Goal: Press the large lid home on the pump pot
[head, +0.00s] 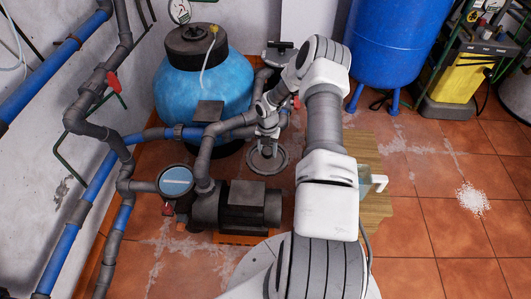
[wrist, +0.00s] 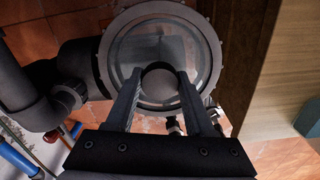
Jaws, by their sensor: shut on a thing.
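The large lid (head: 281,161) is a round clear disc with a grey rim, to the right of the pump pot in the head view. In the wrist view the lid (wrist: 130,48) fills the upper middle, and my gripper (wrist: 160,78) is shut on the dark round knob at its centre. In the head view my gripper (head: 267,149) is directly over the lid. The lid's exact height above the floor is hard to tell. The pump pot (head: 175,181) stands at the left end of the pump, its round top showing pale blue inside. The lid is apart from it.
The dark pump motor (head: 250,205) lies in front of the lid. Grey and blue pipes (head: 110,150) run along the left. A blue filter tank (head: 200,90) stands behind. A wooden board (head: 372,208) lies at right, with open tiled floor beyond.

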